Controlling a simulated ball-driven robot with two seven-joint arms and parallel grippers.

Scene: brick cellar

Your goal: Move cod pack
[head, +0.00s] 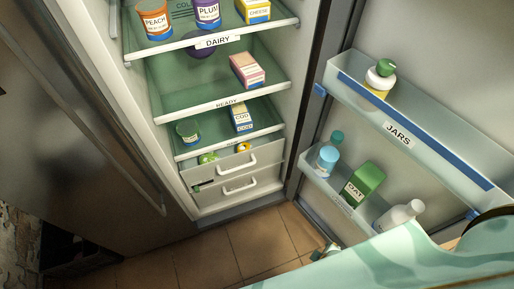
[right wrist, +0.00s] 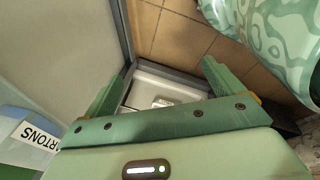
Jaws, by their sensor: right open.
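The cod pack (head: 241,117), a small white and blue carton lettered COD, stands on the lowest shelf of the open fridge, towards its right side. It does not show clearly in the right wrist view. My right gripper (right wrist: 167,68) is open with nothing between its fingers in the right wrist view. It is low by the fridge door, apart from the cod pack, with the floor and a pale drawer front beyond its fingers. My left gripper is not in view.
A green tin (head: 188,133) stands left of the cod pack. A pink and white carton (head: 247,70) is on the shelf above. Two drawers sit below. The open door at right carries a jars rack (head: 430,149) and a lower rack with an oat carton (head: 362,183) and bottles.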

